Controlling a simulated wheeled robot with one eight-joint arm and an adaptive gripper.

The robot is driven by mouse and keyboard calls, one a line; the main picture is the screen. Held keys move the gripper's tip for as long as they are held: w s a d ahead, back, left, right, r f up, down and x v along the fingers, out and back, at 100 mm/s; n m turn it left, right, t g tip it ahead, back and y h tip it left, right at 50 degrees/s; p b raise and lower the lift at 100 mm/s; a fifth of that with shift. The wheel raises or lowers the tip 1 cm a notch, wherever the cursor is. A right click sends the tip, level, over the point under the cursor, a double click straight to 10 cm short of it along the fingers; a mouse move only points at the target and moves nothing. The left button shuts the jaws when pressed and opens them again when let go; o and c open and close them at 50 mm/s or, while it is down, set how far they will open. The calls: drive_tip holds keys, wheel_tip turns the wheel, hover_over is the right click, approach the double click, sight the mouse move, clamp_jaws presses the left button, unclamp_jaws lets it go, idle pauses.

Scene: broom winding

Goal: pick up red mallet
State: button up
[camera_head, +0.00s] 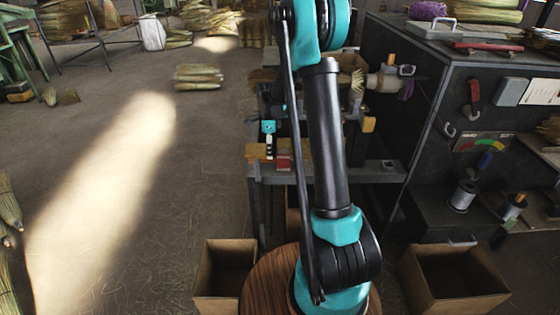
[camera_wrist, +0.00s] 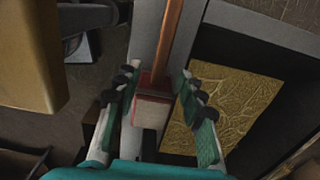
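The red mallet (camera_wrist: 153,104) is in the wrist view, with a red head that has a pale end face and a wooden handle running up the picture. My gripper (camera_wrist: 157,76) is open, with one teal-padded finger on each side of the head. A narrow gap shows at the right finger; whether the left finger touches cannot be told. In the head view a small red block on the workbench (camera_head: 375,172), left of my arm, looks like the mallet head (camera_head: 283,160). My arm hides much of the area around it.
A tan block (camera_wrist: 30,55) is close at the left in the wrist view. A textured yellow panel (camera_wrist: 225,105) lies at the right. Cardboard boxes (camera_head: 205,275) (camera_head: 415,280) stand below the bench. A dark cabinet (camera_head: 425,70) rises at the right. Open floor lies left.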

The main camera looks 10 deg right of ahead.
sight(270, 162)
drive_tip(key=shift+a+f, duration=0.1)
drive_tip(key=shift+f, duration=3)
clamp_jaws()
